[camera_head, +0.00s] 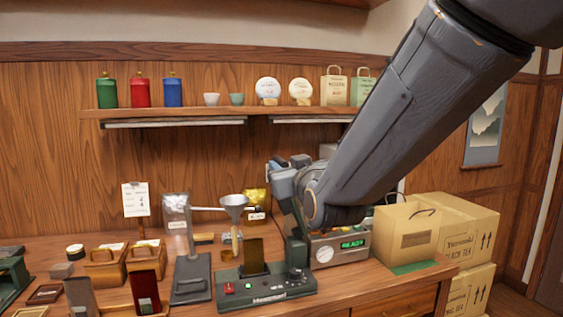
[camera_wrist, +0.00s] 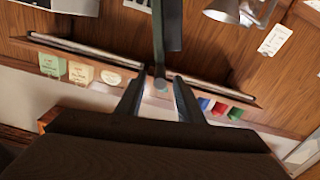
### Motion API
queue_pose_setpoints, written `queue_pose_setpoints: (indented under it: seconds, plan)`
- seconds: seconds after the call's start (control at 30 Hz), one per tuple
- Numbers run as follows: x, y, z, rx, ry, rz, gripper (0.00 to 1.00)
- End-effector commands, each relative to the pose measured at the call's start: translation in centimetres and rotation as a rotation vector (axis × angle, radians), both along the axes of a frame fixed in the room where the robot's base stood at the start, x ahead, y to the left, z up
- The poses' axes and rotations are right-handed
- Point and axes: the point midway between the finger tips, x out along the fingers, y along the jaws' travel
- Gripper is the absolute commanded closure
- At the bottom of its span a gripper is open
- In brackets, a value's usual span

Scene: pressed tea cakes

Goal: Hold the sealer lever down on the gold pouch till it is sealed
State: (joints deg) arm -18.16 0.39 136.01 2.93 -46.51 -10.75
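A gold pouch (camera_head: 256,201) with a pale label stands behind the funnel. In the wrist view, a dark lever-like bar (camera_wrist: 158,40) runs down from the top edge and ends in a grey round knob. My gripper (camera_wrist: 160,78) has its two fingers apart, one on each side of that knob, with gaps showing. In the head view my gripper (camera_head: 287,180) is mostly hidden by the wrist.
A green-based device (camera_head: 264,290) with a dark gold upright piece stands in front. Cardboard boxes (camera_head: 466,237) stand right. A shelf (camera_head: 190,112) of canisters and bags is behind.

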Motion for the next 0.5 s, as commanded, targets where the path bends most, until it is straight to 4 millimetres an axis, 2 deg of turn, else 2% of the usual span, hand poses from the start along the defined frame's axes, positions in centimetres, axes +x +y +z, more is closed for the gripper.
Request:
queue_pose_setpoints:
  seconds: [0.2,0.5]
  plan:
    - [2.4,0.7,0.0,-0.001,0.002,0.0,0.66]
    - [3.4,1.0,-0.1,0.0,0.001,0.0,0.66]
